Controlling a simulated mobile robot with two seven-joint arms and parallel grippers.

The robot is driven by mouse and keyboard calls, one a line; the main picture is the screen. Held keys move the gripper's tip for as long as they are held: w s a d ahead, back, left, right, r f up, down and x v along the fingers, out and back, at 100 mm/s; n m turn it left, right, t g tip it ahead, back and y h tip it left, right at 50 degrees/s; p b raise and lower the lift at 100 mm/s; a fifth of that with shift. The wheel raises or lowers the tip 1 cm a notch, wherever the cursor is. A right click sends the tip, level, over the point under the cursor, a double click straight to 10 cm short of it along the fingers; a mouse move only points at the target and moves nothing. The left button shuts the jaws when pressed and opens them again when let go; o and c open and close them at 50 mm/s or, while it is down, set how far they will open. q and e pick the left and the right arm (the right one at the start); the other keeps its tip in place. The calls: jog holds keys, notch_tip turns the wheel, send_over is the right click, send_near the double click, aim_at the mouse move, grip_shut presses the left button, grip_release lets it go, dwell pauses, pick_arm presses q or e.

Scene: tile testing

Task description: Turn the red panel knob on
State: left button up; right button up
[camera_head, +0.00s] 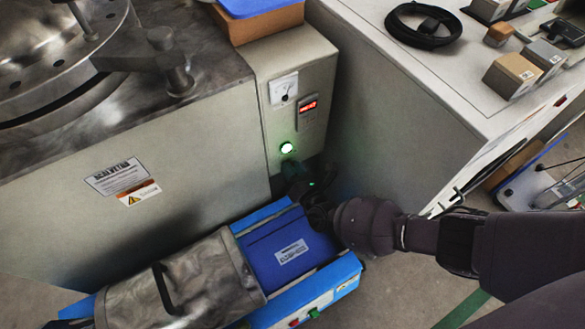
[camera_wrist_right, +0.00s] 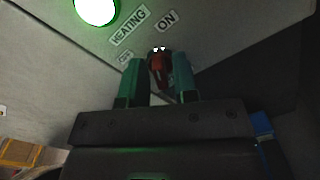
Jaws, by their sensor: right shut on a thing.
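The red panel knob (camera_wrist_right: 158,62) shows in the right wrist view between the two green-tipped fingers of my right gripper (camera_wrist_right: 158,80). It sits on the grey panel by the "ON" and "HEATING" labels; a smaller label left of it is hard to read. In the head view, my right gripper (camera_head: 303,184) is at the lower part of the control panel (camera_head: 262,133), just below the lit green lamp (camera_head: 287,148). There the gripper hides the knob. The gripper is shut on the knob. My left gripper does not show.
A blue machine (camera_head: 350,264) with a metal cylinder stands on the floor below my right gripper. A grey bench (camera_head: 400,120) stands close on the right. Above the lamp are a red digital display (camera_head: 308,106) and a dial gauge (camera_head: 284,88).

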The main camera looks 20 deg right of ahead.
dwell(0.4)
jog(key=o, duration=0.6)
pick_arm(q)
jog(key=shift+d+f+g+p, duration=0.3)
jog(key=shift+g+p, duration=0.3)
jog(key=shift+p, duration=0.5)
pick_arm(e)
jog(key=shift+s+d, duration=0.35)
jog(key=shift+s, duration=1.4)
jog(key=shift+s+d, duration=0.4)
jog(key=shift+s, duration=1.4)
jog(key=shift+s+d, duration=0.35)
jog(key=shift+s, duration=1.4)
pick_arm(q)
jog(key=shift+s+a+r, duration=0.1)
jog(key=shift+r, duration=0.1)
pick_arm(e)
jog(key=shift+r, duration=0.15)
